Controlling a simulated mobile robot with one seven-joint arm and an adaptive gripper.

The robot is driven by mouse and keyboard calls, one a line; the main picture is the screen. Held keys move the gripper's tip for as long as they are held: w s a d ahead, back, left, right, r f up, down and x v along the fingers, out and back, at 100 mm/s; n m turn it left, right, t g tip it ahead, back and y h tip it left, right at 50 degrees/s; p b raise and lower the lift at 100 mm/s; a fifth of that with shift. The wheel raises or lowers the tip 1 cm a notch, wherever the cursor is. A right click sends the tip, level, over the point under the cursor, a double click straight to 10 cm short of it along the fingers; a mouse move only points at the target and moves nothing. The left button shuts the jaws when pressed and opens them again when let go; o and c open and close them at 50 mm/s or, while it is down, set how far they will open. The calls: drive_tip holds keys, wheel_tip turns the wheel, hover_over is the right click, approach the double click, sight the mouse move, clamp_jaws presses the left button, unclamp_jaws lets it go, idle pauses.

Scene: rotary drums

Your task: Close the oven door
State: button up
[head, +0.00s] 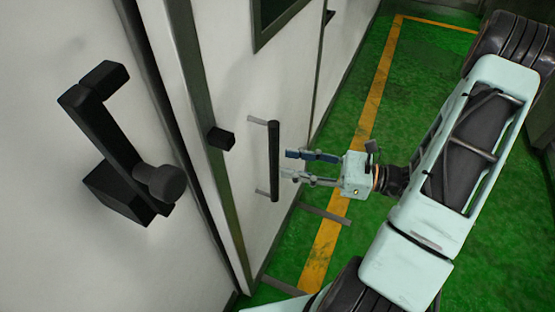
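The white door panel (240,85) stands in the middle of the head view, with a dark-framed window at its top edge. It carries a black vertical bar handle (274,160) on two short grey mounts. I cannot tell from this view whether this panel is ajar. My gripper (286,164) points left at the handle from its right side. Its two fingers are apart, with the tips close to the bar; I cannot tell whether they touch it. Nothing shows held between the fingers.
A white panel (60,220) at left bears a large black lever latch (125,150). A small black block (220,138) sits by the grey vertical edge. Green floor with a yellow line (375,90) lies open behind my arm. Grey bars (325,214) lie low by the panel.

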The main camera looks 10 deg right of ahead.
drive_tip(key=v, duration=0.6)
drive_tip(key=shift+s+d, duration=0.2)
drive_tip(key=shift+d, duration=0.2)
